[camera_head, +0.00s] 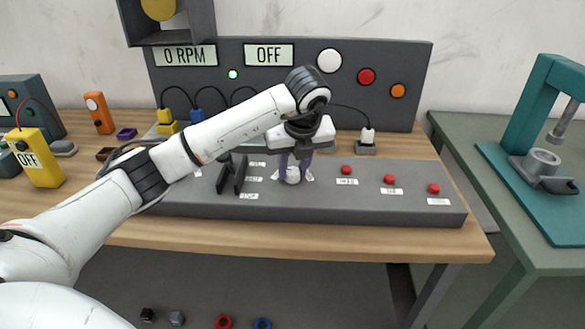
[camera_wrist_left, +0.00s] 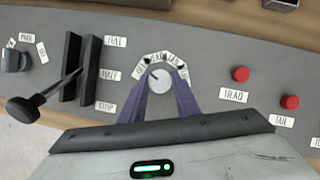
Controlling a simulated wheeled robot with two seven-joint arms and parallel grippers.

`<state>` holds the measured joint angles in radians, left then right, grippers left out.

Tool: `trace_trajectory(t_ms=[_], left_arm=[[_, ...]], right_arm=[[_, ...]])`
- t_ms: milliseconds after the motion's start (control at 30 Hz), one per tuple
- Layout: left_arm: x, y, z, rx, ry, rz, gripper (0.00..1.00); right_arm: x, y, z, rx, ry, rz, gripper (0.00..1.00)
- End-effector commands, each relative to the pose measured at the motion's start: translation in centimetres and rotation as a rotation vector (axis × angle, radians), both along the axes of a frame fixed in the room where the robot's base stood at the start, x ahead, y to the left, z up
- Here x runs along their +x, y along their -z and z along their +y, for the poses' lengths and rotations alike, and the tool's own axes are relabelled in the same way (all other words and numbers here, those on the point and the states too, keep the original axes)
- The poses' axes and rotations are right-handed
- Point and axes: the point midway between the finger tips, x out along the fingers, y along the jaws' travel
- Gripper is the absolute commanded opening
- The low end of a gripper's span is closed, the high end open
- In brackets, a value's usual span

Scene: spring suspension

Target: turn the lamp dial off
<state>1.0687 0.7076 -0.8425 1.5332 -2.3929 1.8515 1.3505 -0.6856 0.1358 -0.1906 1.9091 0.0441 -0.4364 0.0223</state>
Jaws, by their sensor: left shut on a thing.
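The dial (camera_wrist_left: 159,79) is a small round pale knob on the grey control panel, with an arc of small white labels around its far side. Their words are too small to read surely. In the head view the dial (camera_head: 292,175) shows just below my left gripper (camera_head: 291,170). My left gripper comes down from above, and its two purple fingers (camera_wrist_left: 164,97) are shut on the dial, one on each side. A small dark mark shows on the dial's upper left in the wrist view. My right gripper is in neither view.
A slotted lever (camera_wrist_left: 60,88) stands left of the dial. Red buttons (camera_head: 346,169) line the panel to the right. Behind, an upright board carries a "0 RPM" display (camera_head: 186,56) and an "OFF" display (camera_head: 269,55). A yellow "OFF" meter (camera_head: 39,160) stands at the left.

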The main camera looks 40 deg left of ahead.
Motion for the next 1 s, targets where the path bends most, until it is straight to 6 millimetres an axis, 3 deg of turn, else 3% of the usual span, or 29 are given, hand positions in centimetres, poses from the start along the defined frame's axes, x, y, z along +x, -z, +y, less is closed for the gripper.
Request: trace_trajectory(t_ms=[767,800,867,1000], left_arm=[[0.1,-0.08,-0.05,-0.001,-0.097,-0.002,0.06],[0.1,-0.08,-0.04,-0.001,-0.097,-0.002,0.35],[0.09,-0.07,-0.04,-0.001,-0.096,-0.001,0.46],[0.08,-0.04,-0.04,-0.001,-0.095,-0.001,0.47]], right_arm=[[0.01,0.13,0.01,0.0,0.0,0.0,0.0],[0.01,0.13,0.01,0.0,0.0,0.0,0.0],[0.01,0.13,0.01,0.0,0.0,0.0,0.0],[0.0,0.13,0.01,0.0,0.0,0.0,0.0]])
